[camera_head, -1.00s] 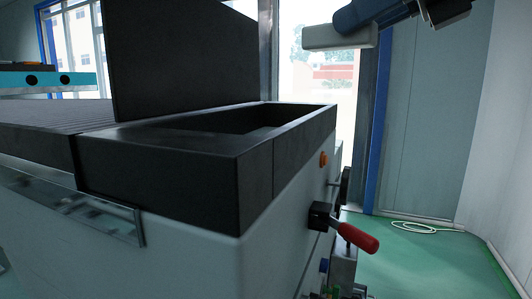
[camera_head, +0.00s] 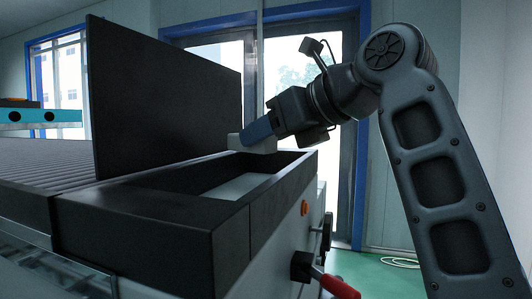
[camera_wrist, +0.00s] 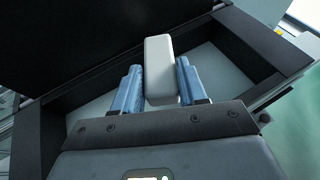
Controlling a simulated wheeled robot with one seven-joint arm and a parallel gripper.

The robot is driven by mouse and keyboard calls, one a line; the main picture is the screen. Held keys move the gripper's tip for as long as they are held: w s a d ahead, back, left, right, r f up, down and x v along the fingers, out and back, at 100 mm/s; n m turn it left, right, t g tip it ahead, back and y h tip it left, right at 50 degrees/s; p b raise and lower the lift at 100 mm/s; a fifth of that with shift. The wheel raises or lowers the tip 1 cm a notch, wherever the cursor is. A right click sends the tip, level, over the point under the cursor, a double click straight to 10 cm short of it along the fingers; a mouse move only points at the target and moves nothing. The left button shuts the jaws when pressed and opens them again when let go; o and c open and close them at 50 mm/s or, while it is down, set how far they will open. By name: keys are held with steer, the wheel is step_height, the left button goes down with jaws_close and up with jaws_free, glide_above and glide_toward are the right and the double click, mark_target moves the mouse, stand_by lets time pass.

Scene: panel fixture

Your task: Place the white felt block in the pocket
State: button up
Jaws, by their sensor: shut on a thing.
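My gripper (camera_head: 262,132) is shut on the white felt block (camera_head: 240,143) above the far part of the pocket. In the wrist view the block (camera_wrist: 160,68) sticks out beyond the blue fingers of my gripper (camera_wrist: 160,86). The pocket is an open recess with a dark rim (camera_head: 175,198) and a pale floor (camera_head: 240,187). The pocket's dark wall (camera_wrist: 60,105) also shows in the wrist view, with its pale floor around the block. The block's height above the floor is hard to tell.
A tall dark panel (camera_head: 150,95) stands upright along the left side of the pocket. A ribbed dark surface (camera_head: 40,165) lies to the left. A red-handled lever (camera_head: 338,286) and an orange button (camera_head: 305,208) project from the right side of the fixture.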

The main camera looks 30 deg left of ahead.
mark_target(271, 153)
steer(key=shift+f, duration=1.8)
steer(key=shift+f+p, duration=0.35)
steer(key=shift+p, duration=0.3)
steer(key=shift+f, duration=0.35)
steer(key=o, duration=0.9)
steer(key=shift+s+f, duration=0.1)
steer(key=shift+o, duration=0.7)
steer(key=shift+f, duration=0.1)
steer(key=shift+d, duration=0.1)
steer(key=shift+w+r+b, duration=0.2)
steer(key=shift+r+b, duration=0.3)
steer(key=shift+b, duration=0.2)
steer(key=b+v, duration=0.1)
steer(key=v, duration=1.1)
steer(key=shift+r, duration=0.45)
